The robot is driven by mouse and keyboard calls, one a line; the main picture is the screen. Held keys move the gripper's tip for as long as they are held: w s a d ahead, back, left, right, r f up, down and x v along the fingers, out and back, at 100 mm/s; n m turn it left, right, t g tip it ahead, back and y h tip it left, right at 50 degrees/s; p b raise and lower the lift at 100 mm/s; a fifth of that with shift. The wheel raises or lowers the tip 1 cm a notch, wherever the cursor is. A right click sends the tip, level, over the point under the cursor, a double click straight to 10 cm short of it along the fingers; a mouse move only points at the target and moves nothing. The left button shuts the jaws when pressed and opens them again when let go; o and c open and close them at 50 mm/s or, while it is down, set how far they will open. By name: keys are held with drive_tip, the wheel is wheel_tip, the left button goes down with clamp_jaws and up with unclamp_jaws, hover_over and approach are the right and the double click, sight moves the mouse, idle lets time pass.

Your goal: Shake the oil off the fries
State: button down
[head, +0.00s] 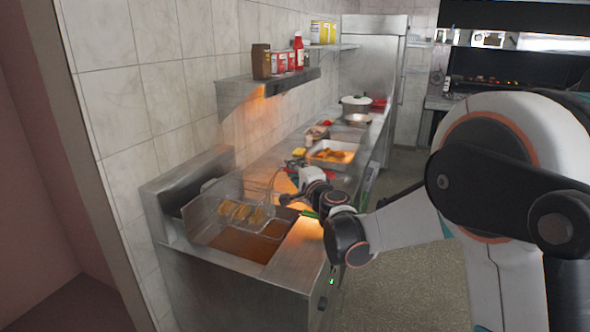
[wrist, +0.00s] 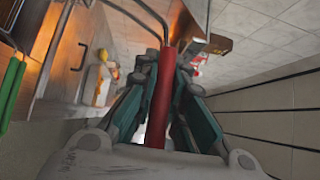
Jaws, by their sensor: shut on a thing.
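A wire fry basket (head: 268,226) with golden fries (head: 243,213) in it hangs over the fryer (head: 219,273) in the head view. Brown oil (head: 238,247) fills the vat below; I cannot tell if the basket's bottom touches it. My gripper (head: 290,199) is at the fryer's right side, by the basket's handle end. In the wrist view my gripper (wrist: 166,78) is shut on the red handle (wrist: 159,105), which runs between its fingers. The fries are not clear in the wrist view.
A green handle (head: 309,213) lies close by my gripper and shows at the left of the wrist view (wrist: 11,88). A metal tray with fried food (head: 331,154) and a lidded pot (head: 356,103) stand farther back. A shelf (head: 268,85) with bottles and cans juts from the wall.

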wheel_tip(320, 180, up, 3)
drive_tip(key=shift+f+p, duration=0.2)
drive_tip(key=shift+p, duration=0.3)
wheel_tip(320, 180, down, 4)
drive_tip(key=b, duration=0.3)
drive_tip(key=shift+r+p, duration=0.5)
drive_tip(key=shift+r, duration=0.3)
drive_tip(key=shift+d, duration=0.1)
